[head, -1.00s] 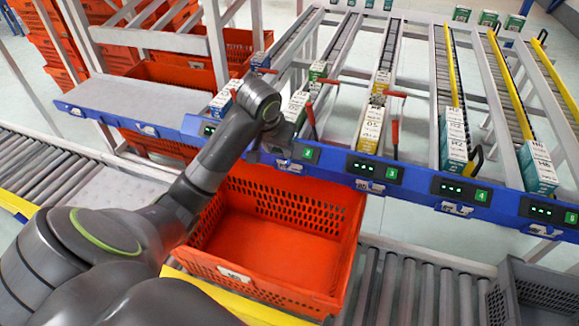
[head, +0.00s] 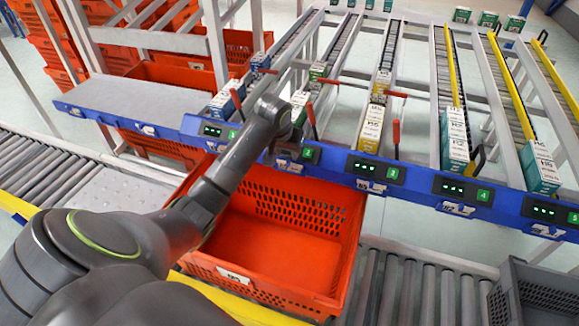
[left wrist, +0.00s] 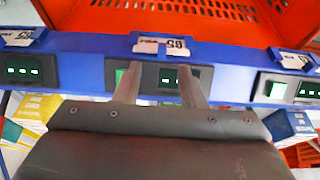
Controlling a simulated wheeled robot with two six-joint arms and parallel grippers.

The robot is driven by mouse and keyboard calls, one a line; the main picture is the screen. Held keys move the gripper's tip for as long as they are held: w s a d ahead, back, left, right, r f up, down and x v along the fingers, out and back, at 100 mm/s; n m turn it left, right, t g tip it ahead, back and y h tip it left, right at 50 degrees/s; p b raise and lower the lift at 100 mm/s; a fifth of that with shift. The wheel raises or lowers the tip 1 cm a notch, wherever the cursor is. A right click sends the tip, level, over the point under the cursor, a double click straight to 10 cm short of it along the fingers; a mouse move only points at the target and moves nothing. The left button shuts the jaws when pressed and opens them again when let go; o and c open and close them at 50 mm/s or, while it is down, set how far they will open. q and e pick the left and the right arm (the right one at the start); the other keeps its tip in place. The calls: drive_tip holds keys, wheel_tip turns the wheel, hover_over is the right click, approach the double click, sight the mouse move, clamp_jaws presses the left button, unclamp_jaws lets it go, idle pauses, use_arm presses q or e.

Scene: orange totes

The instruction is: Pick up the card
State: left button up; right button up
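Several small white label cards sit along the front of the blue rail (head: 420,200). One card (head: 289,166) is below the display near my left gripper (head: 286,146). In the left wrist view this card (left wrist: 163,45) lies flat against the rail, just past the fingertips. My left gripper (left wrist: 160,74) is open, its two fingers apart with nothing between them. The fingers point at the rail's display and green button and stop short of the card. In the head view the wrist hides part of the fingers. My right gripper is not in view.
An orange tote (head: 270,245), empty, stands below the rail. Sloped lanes behind the rail hold cartons (head: 372,125). Roller conveyors (head: 400,290) run along the front, with a grey crate (head: 540,295) at the right. Other cards (head: 370,187) sit further along the rail.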

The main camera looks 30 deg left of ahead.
sight(288, 161)
use_arm(q)
drive_tip(key=shift+x, duration=2.6)
drive_tip(key=shift+w+a, duration=0.15)
drive_tip(key=shift+a, duration=0.05)
drive_tip(key=shift+c, duration=0.2)
clamp_jaws()
